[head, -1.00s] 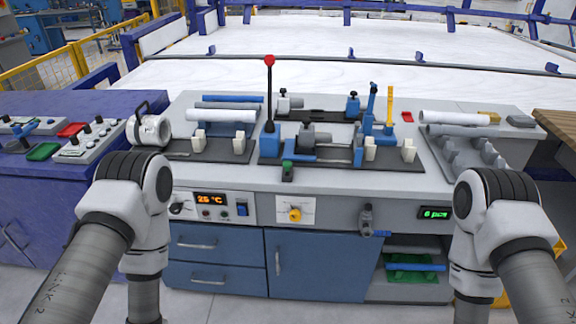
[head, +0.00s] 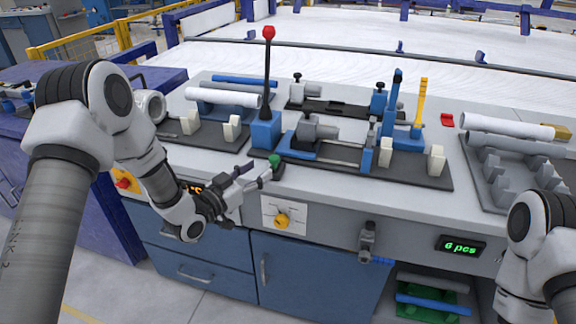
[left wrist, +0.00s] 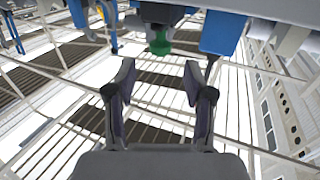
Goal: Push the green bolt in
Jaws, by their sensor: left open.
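The green bolt (head: 274,160) is a small green knob on a dark mount at the front edge of the workbench, right of the blue base of the red-topped lever. My left gripper (head: 256,176) is open and empty, just left of the bolt and close to it in the head view. In the left wrist view, the green bolt (left wrist: 160,44) is beyond and slightly above the gap between the open fingers (left wrist: 158,85). I cannot tell whether a finger touches it. Of my right arm, only a link shows at the lower right; its gripper is not in view.
The red-topped lever (head: 267,75) stands tall behind the bolt. A yellow knob (head: 282,221) is on the bench front below it. White pipes lie at left (head: 222,97) and right (head: 505,126). Blue and yellow upright handles (head: 420,100) stand to the right.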

